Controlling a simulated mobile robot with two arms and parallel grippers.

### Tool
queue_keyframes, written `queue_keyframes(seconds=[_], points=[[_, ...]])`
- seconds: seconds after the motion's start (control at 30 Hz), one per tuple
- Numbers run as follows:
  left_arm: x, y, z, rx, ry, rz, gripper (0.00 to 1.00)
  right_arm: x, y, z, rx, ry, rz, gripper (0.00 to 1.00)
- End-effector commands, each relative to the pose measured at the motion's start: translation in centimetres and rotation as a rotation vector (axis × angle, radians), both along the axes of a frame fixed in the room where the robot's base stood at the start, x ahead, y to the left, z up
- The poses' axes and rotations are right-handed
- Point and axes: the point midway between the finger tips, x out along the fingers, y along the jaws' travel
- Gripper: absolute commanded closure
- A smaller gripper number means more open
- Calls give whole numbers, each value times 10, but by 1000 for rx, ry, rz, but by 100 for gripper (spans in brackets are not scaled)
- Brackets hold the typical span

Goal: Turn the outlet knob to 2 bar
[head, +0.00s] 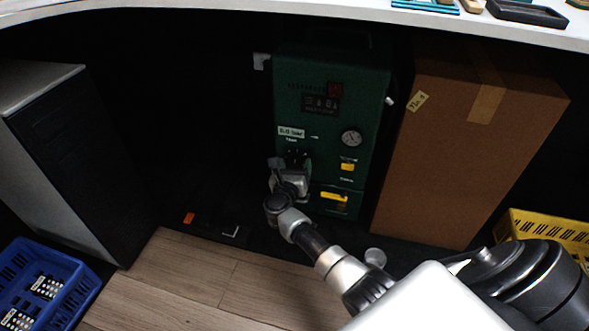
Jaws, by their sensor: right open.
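A green machine (330,85) stands under the table. It has a dark display (322,103), a white-faced round gauge (351,138) and a pale label (291,132) on its front. The gauge needle is too small to read. My right gripper (295,160) is open, right at the machine's front below the pale label. Dark parts show at its fingertips; the outlet knob seems to be there, mostly hidden by the gripper. I cannot tell whether the fingers touch it. My left gripper is not in view.
A yellow switch (347,167) and a yellow handle (333,197) sit right of my gripper. A tall cardboard box (460,150) stands close on the machine's right. A dark cabinet (85,150), a blue crate (75,290) and a yellow crate (548,228) stand farther out. The table edge (300,8) overhangs.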

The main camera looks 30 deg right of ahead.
Motion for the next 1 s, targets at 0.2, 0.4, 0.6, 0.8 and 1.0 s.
queue_keyframes(seconds=[0.2,0.4,0.6,0.8,1.0], points=[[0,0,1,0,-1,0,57,0,0,0,0,0,0,30],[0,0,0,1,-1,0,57,0,0,0,0,0,0,59],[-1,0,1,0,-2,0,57,0,0,0,-1,1,1,79],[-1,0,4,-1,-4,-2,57,0,1,1,-18,21,1,79],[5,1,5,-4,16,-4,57,0,1,2,-80,98,1,79]])
